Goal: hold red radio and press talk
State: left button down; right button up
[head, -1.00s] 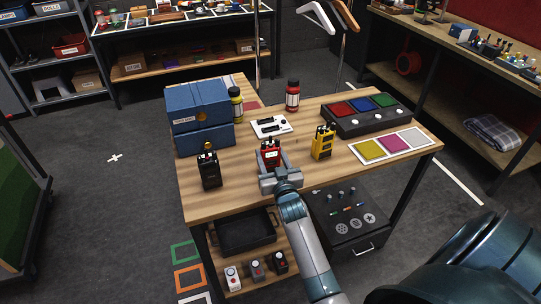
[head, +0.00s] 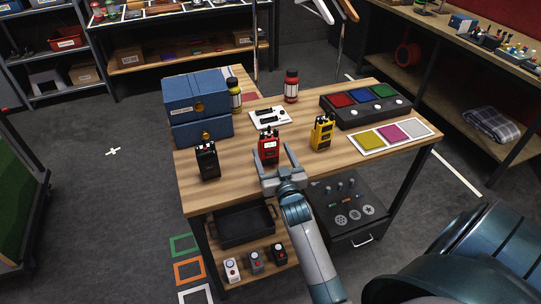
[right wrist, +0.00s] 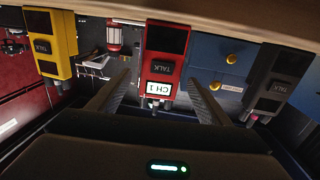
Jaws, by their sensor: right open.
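A red radio (head: 269,147) stands upright on the wooden table, between a black radio (head: 207,161) on its left and a yellow radio (head: 322,133) on its right. My right gripper (head: 277,158) is open and empty at the table's front edge, its fingers pointing at the red radio. In the right wrist view, the picture is upside down. The red radio (right wrist: 166,62) shows straight ahead beyond the open fingers (right wrist: 158,97), with a TALK button and a lit CH 1 display. I cannot tell if the fingertips reach beside it. My left gripper is not in view.
Blue boxes (head: 197,97) stand at the back left. A yellow bottle (head: 235,96), a red bottle (head: 291,86) and a white panel (head: 269,118) are behind. A colour-button console (head: 362,119) and a colour-square card (head: 420,127) lie right. The front left tabletop is clear.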

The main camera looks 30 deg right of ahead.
jog(key=b+v, duration=0.3)
jog(key=v, duration=1)
jog(key=shift+s, duration=0.3)
jog(key=shift+a, duration=0.1)
jog(key=s+a+f+n+g+y, duration=0.1)
jog(key=a+f+g+y, duration=0.15)
jog(key=f, duration=0.85)
jog(key=s+a+f+n+g+y+b, duration=0.1)
jog(key=a+f, duration=0.3)
jog(key=f, duration=0.8)
jog(key=s+a+f+n+g+y, duration=0.1)
jog(key=a+f+g, duration=0.15)
jog(key=f, duration=0.85)
jog(key=s+a+f+n+g+y, duration=0.15)
jog(key=s+a+f+g, duration=0.25)
jog(key=s+f, duration=1)
jog(key=s+d+f+g, duration=0.1)
jog(key=s+f+g, duration=0.1)
jog(key=s+f, duration=0.3)
jog(key=s+f+n+g, duration=0.1)
jog(key=s+f, duration=0.5)
jog(key=s, duration=0.7)
jog(key=s+d+f+g+b, duration=0.1)
jog(key=s+f+g, duration=0.2)
jog(key=s, duration=0.6)
notch_tip(320, 180, down, 3)
jog(key=shift+d+r+n, duration=0.25)
jog(key=shift+d+n, duration=0.1)
